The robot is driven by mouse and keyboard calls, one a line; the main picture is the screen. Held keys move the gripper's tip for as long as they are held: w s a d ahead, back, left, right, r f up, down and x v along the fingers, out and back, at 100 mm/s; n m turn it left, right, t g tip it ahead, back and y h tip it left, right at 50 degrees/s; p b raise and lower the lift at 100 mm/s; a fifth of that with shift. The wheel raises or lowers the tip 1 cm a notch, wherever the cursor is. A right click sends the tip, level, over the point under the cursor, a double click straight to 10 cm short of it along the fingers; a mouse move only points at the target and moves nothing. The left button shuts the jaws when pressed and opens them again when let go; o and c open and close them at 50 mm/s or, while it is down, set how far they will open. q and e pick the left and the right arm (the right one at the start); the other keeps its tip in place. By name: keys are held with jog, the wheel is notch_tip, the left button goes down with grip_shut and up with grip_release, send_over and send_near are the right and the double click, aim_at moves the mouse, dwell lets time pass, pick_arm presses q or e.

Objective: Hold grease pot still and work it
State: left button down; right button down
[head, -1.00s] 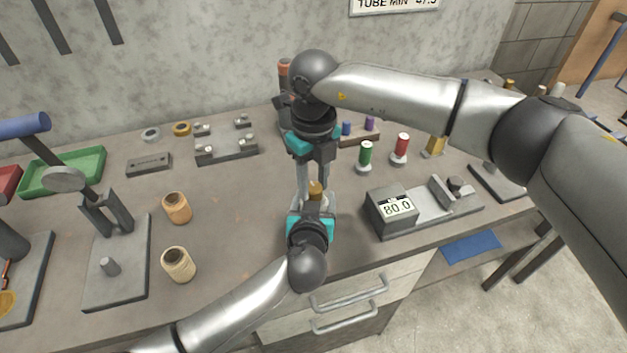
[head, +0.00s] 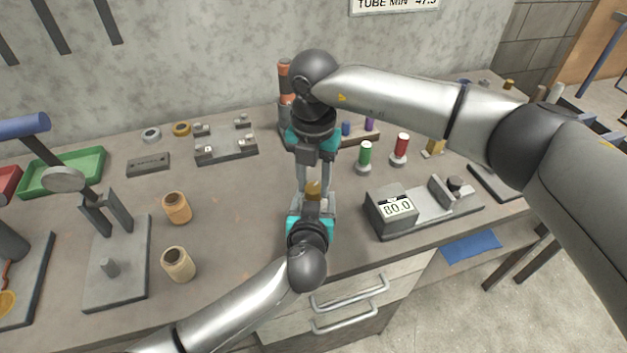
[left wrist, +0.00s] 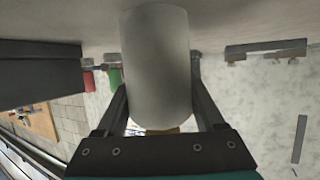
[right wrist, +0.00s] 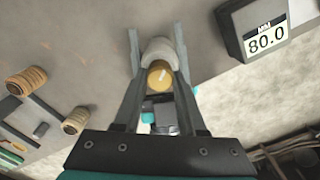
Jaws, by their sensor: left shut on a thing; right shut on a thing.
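The grease pot is a pale cylinder with a brass top. Its pale body (left wrist: 155,65) stands between the fingers of my left gripper (head: 313,205), which is shut on it from the front of the bench. My right gripper (head: 314,186) comes down from above and is shut on the brass top (right wrist: 160,75). The pot's pale body (right wrist: 160,48) also shows beyond the top in the right wrist view. In the head view, the fingers hide most of the pot, and only a little brass (head: 313,189) shows.
A gauge reading 80.0 (head: 397,208) stands close on the right. Two tan spools (head: 177,208) (head: 178,264) stand to the left, near a grey stand (head: 118,285). Green (head: 364,158) and red (head: 401,148) spools stand behind the gauge. Bare bench lies left of the grippers.

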jog(key=m, duration=0.5)
jog(key=shift+m, duration=0.3)
jog(key=m, duration=0.5)
jog(key=shift+r, duration=0.1)
jog(key=m, duration=0.7)
jog(key=shift+a+r+m, duration=0.1)
jog(key=shift+a+m, duration=0.45)
jog(key=shift+m, duration=0.35)
jog(key=shift+w+d+m, duration=0.1)
jog(key=shift+d+m, duration=0.2)
jog(key=shift+m, duration=0.6)
jog(key=shift+d+m, duration=0.1)
jog(key=shift+m, duration=0.3)
jog(key=c, duration=0.8)
grip_release()
jog(key=shift+c, duration=0.2)
jog(key=o, duration=0.4)
jog(key=shift+d, duration=0.15)
